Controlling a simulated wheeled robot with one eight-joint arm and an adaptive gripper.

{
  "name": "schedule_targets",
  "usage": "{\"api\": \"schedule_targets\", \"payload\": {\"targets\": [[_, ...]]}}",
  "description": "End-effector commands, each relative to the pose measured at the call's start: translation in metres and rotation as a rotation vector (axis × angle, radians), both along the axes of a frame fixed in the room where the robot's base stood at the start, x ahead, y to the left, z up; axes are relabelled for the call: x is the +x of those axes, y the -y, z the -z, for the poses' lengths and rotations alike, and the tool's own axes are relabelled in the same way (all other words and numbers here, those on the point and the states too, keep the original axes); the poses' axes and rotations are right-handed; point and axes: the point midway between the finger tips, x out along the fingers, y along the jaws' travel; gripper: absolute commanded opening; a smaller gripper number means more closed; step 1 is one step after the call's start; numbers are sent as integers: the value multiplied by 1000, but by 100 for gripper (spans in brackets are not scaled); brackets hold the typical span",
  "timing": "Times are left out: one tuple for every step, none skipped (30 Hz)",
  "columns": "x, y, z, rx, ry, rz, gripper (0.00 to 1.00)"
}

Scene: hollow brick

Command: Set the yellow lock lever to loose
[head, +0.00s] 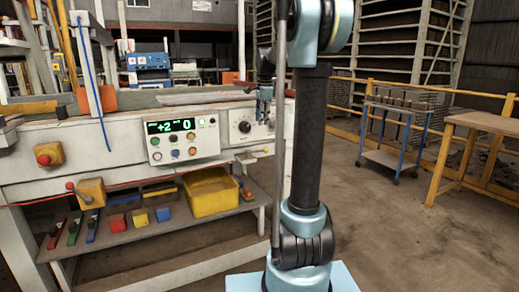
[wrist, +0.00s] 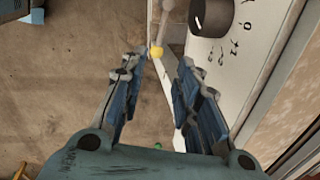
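The yellow lock lever shows in the wrist view as a pale rod ending in a yellow ball (wrist: 157,51), beside the black dial. My gripper (wrist: 163,56) is open, its two blue-grey fingers spread. The yellow ball appears between the fingertips in the picture, nearer the left one, with no clear contact; how far it lies beyond them I cannot tell. In the head view my gripper (head: 264,106) points down in front of the right end of the machine. The lever there is too small to make out surely.
A black numbered dial (wrist: 211,15) is close to the fingers. The control box (head: 184,139) shows "+2" and "0" on green displays. A yellow bin (head: 211,194) stands on the shelf below. A red-knobbed lever on a yellow box (head: 91,192) is at left.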

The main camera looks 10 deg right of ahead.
Motion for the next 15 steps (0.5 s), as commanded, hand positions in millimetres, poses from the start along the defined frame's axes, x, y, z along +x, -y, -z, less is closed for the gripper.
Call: {"api": "schedule_targets", "payload": {"targets": [[2, 0, 8, 0, 0, 0, 30], [3, 0, 14, 0, 0, -1, 30], [5, -1, 20, 0, 0, -1, 30], [5, -1, 26, 0, 0, -1, 30], [6, -1, 31, 0, 0, -1, 30], [7, -1, 38, 0, 0, -1, 30], [8, -1, 43, 0, 0, -1, 30], [10, -1, 48, 0, 0, -1, 30], [11, -1, 55, 0, 0, -1, 30], [12, -2, 60, 0, 0, -2, 30], [13, -2, 65, 0, 0, -2, 30], [14, -2, 72, 0, 0, -2, 30], [15, -2, 77, 0, 0, -2, 30], [16, -2, 82, 0, 0, -2, 30], [18, -2, 89, 0, 0, -2, 30]]}}
